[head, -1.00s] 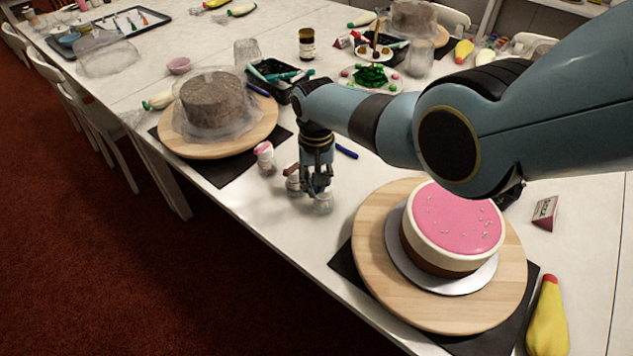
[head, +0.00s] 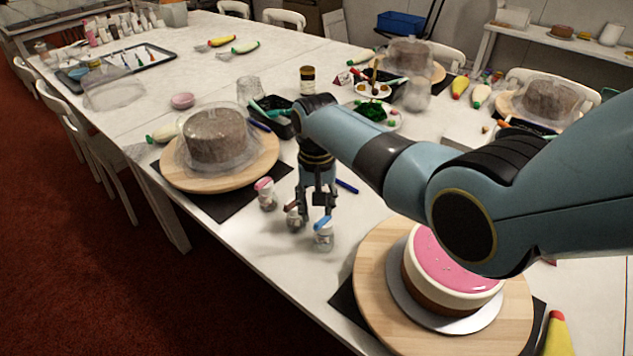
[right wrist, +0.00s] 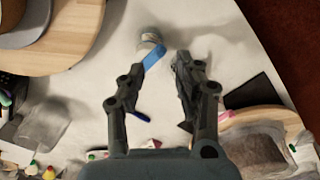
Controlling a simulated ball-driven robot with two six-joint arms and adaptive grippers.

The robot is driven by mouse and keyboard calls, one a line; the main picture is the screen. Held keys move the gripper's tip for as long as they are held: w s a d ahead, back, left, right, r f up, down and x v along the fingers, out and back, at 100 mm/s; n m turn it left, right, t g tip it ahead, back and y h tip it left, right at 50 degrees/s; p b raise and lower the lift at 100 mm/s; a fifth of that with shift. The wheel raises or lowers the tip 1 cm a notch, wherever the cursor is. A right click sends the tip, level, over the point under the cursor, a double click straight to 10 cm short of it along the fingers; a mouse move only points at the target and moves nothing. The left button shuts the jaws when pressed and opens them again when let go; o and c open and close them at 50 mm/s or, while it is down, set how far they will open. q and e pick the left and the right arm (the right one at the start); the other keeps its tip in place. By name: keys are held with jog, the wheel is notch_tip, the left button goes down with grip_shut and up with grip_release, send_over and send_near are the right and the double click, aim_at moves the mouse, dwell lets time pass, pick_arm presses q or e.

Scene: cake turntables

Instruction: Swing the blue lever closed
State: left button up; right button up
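The blue lever (head: 322,223) sits at the top of a small clear jar (head: 324,240) near the table's front edge. In the right wrist view the lever (right wrist: 154,57) slants from the jar (right wrist: 149,39) toward the finger on the left; whether they touch is unclear. My right gripper (head: 317,203) points down just above and behind the jar in the head view. In the right wrist view its fingers (right wrist: 164,68) stand apart with nothing held between them. My left gripper is not in view.
A brown-topped jar (head: 294,216) stands close left of the lever's jar, and a pink-topped jar (head: 266,194) farther left. A turntable (head: 374,290) with a pink cake (head: 450,262) stands at right. A covered cake (head: 215,138) is at left. A blue pen (head: 347,186) lies behind.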

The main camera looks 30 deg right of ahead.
aim_at(316, 223)
notch_tip(316, 223, up, 8)
jog(key=shift+f, duration=0.2)
dwell(0.4)
